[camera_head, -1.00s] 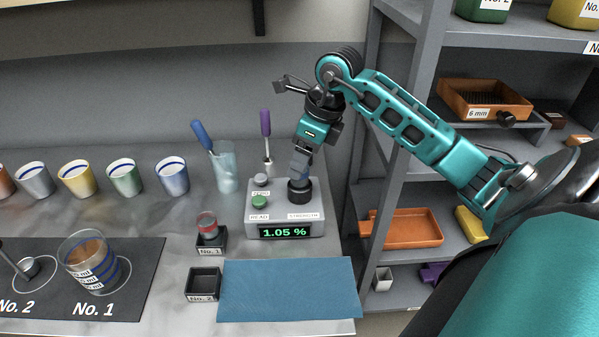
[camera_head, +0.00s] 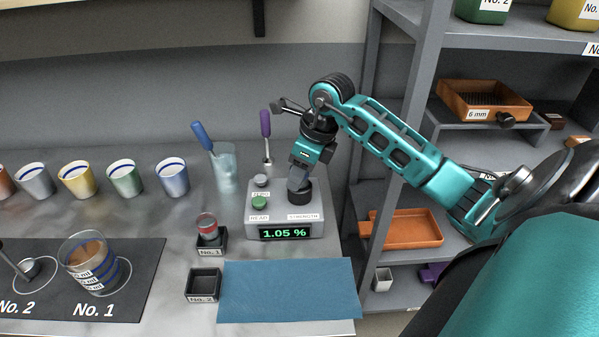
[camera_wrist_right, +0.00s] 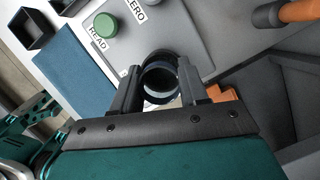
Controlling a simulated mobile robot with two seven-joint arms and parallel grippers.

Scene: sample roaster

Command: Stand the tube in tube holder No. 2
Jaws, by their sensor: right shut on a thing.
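The strength meter (camera_head: 318,224) reads 1.05 %, with a round black well (camera_head: 300,192) at its right. My right gripper (camera_head: 299,183) is at this well, pointing down. In the right wrist view its fingers (camera_wrist_right: 172,88) are closed around a dark, glassy round tube (camera_wrist_right: 158,82). The tube's lower part is hidden, so how deep it sits in the well cannot be told. Tube holder No. 2 (camera_head: 203,285) is a black square holder, empty, left of the blue mat. Holder No. 1 (camera_head: 211,243) holds a tube with reddish contents (camera_head: 208,226). My left gripper is not in view.
The blue mat (camera_head: 290,290) lies bare in front of the meter. A glass with a blue-handled tool (camera_head: 226,168) and a purple-handled tool (camera_head: 266,135) stand behind. Several cups line the back left. A shelf (camera_head: 400,170) rises at the right.

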